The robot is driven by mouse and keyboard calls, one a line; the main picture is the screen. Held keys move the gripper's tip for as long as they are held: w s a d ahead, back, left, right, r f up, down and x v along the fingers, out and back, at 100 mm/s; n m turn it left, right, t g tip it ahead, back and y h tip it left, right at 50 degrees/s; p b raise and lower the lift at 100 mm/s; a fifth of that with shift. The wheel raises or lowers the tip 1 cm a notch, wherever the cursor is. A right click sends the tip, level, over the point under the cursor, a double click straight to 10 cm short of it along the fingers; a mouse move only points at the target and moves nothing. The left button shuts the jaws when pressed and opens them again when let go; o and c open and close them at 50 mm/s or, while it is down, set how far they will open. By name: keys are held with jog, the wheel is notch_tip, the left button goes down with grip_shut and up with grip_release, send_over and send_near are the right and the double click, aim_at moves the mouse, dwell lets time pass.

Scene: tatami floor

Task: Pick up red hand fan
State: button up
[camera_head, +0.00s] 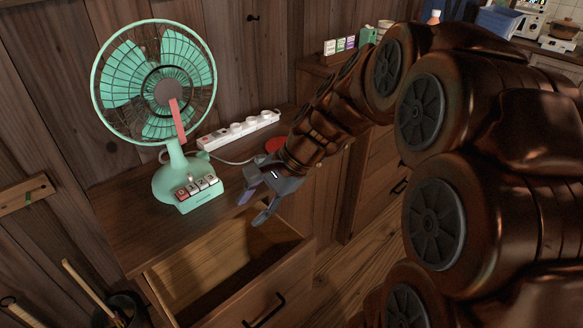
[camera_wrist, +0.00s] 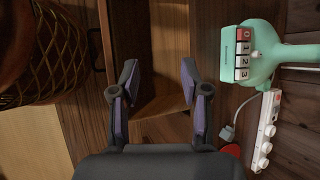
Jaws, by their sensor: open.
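A flat red thing, likely the red hand fan (camera_head: 275,145), lies on the wooden cabinet top behind my gripper; my arm hides part of it. In the wrist view a small red edge (camera_wrist: 231,150) shows at the lower right, beside the gripper's body. My gripper (camera_head: 253,206) is open and empty, with its fingers over the cabinet's front edge and the open drawer (camera_head: 275,298). In the wrist view the two fingers (camera_wrist: 159,70) stand apart with the drawer beneath them. The red thing is outside the space between the fingers.
A green electric fan (camera_head: 172,175) with a red strip on its front stands left of my gripper. A white power strip (camera_head: 238,130) lies along the back. A woven basket (camera_wrist: 45,55) shows in the wrist view. The drawer looks empty.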

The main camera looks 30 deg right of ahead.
jog(key=w+d+f+m+t+b, duration=0.3)
jog(key=w+d+m+b, duration=0.15)
jog(key=d, duration=0.25)
jog(key=w+d+f+m+t+b, duration=0.2)
jog(key=w+d+f+m+b, duration=0.25)
jog(key=w+d, duration=0.2)
jog(key=w+d+f+m+t+h+b, duration=0.1)
jog(key=d+m+t+b, duration=0.15)
jog(key=d, duration=0.35)
jog(key=w+d+f+m+t+b, duration=0.1)
jog(key=d+f+m+b, duration=0.1)
jog(key=d+m, duration=0.35)
jog(key=w+d+f+m+t+h+b, duration=0.1)
jog(key=d+b, duration=0.1)
jog(key=d, duration=0.6)
jog(key=shift+t, duration=0.25)
jog(key=shift+a+r+b+x, duration=0.15)
jog(key=shift+b+x, duration=0.35)
jog(key=shift+x, duration=0.7)
jog(key=shift+a+r+b+x, duration=0.15)
jog(key=shift+b+x, duration=0.3)
jog(key=shift+x, duration=0.75)
jog(key=shift+a+b+x, duration=0.15)
jog(key=shift+b+x, duration=0.35)
jog(key=shift+x, duration=0.7)
jog(key=shift+s, duration=0.1)
grip_shut()
